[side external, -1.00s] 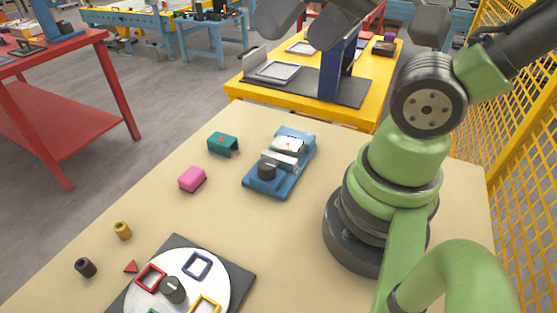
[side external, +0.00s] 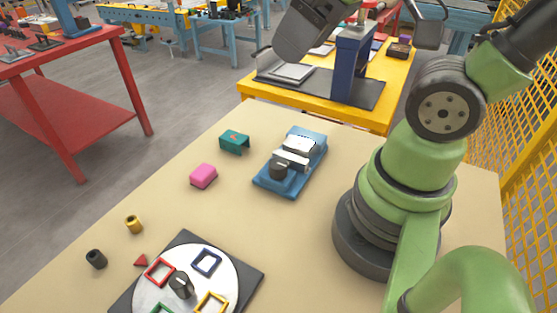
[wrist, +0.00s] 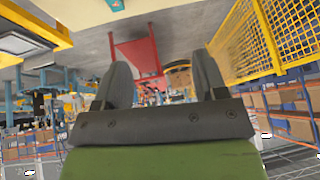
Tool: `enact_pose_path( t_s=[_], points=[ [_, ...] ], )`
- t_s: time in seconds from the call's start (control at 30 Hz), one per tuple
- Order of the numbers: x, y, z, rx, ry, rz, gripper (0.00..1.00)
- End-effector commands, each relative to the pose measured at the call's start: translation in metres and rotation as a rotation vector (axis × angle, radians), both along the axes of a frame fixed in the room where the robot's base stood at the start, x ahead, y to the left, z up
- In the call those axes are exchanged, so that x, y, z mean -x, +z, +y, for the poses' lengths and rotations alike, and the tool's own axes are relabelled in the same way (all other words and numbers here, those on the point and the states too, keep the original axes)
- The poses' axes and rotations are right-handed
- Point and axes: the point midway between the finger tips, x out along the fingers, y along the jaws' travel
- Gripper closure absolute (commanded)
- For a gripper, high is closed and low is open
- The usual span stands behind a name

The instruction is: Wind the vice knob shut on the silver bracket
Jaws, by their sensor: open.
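The blue vice (side external: 262,182) sits on the tan bench in the side external view. Its dark round knob (side external: 278,171) is at the near end. A pale grey jaw block (side external: 291,159) stands behind the knob. The silver bracket (side external: 300,143) appears to lie beyond that block, at the far end of the vice; whether they touch is unclear. In the wrist view my gripper (wrist: 163,80) has its two fingers wide apart with nothing between them. It points away from the vice, which does not show there. The gripper is high above the bench.
A teal bracket-shaped part (side external: 234,142) and a pink block (side external: 203,175) lie left of the vice. A round white plate (side external: 228,262) with coloured frames is at the near edge. A yellow table (side external: 265,94) stands behind; yellow mesh fencing (side external: 487,130) is at right.

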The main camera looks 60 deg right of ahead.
Motion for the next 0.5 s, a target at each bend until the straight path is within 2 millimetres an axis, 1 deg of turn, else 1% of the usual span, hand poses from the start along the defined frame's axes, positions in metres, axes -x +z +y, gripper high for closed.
enact_pose_path(
  t_s=[0.03,0.1,0.17,0.2,0.27,0.3,0.37,0.4,0.47,0.5],
  points=[
    [-0.008,-0.009,-0.003,0.085,0.122,0.033,0.35],
    [-0.018,-0.021,-0.008,0.207,0.322,0.063,0.35],
    [-0.026,-0.032,-0.011,0.3,0.5,0.089,0.35],
    [-0.03,-0.04,-0.014,0.356,0.622,0.107,0.35],
    [-0.037,-0.052,-0.017,0.434,0.811,0.131,0.35],
    [-0.041,-0.061,-0.02,0.48,0.94,0.145,0.35],
    [-0.046,-0.075,-0.023,0.539,1.136,0.164,0.35],
    [-0.049,-0.084,-0.025,0.572,1.269,0.175,0.35],
    [-0.052,-0.098,-0.029,0.612,1.465,0.182,0.35],
    [-0.054,-0.108,-0.031,0.632,1.592,0.183,0.35]
  ],
)
